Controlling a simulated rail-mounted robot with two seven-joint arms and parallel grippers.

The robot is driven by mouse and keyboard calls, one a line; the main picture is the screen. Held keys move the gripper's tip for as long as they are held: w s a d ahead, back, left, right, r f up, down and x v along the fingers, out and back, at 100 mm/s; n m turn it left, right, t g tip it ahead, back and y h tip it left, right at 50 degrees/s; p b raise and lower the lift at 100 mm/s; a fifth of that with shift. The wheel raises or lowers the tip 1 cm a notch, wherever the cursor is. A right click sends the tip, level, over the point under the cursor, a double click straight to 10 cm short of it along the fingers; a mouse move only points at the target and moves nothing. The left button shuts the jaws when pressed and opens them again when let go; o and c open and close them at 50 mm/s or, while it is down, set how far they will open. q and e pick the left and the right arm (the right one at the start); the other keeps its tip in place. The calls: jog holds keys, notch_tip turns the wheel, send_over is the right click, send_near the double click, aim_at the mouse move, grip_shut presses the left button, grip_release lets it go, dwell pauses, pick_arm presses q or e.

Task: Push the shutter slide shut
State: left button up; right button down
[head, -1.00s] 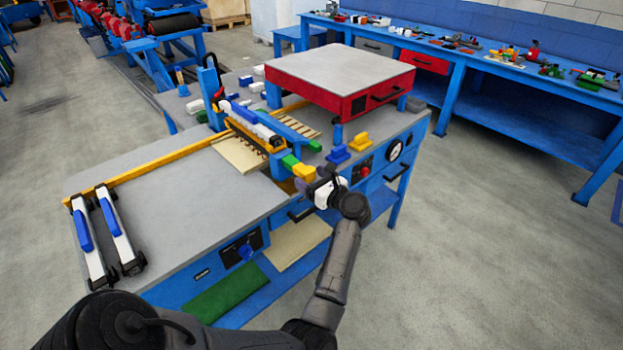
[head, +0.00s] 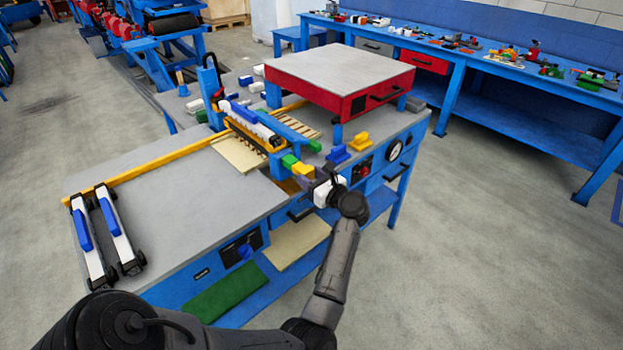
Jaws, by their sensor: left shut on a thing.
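The shutter slide shows as a green bar (head: 290,161) with a yellow end (head: 303,170). It sticks out at the near right end of the blue and yellow bridge (head: 250,130) across the bench. My left gripper (head: 309,181) is at the yellow end, shut, with its dark fingers at the block's near side. The fingers partly hide their contact with it. How far the slide is in cannot be made out. My right gripper is not in view.
A red box table (head: 340,75) stands behind the bridge. Blue (head: 338,154) and yellow (head: 359,142) blocks sit on the bench right of the slide. Two white and blue clamps (head: 105,235) lie at the left. The grey bench top (head: 180,205) between is mostly clear.

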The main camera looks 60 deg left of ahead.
aim_at(310, 177)
pick_arm(q)
jog(key=shift+x, duration=1)
jog(key=shift+s+a+f, duration=0.1)
jog(key=shift+a, duration=0.35)
jog(key=shift+a+b, duration=0.25)
jog(key=shift+b, duration=0.05)
jog(key=shift+s+a, duration=0.2)
jog(key=shift+a, duration=0.25)
jog(key=o, duration=0.8)
jog(key=shift+b+v, duration=0.35)
jog(key=shift+v, duration=1.15)
jog(key=shift+b+v, duration=0.5)
jog(key=shift+v, duration=2.5)
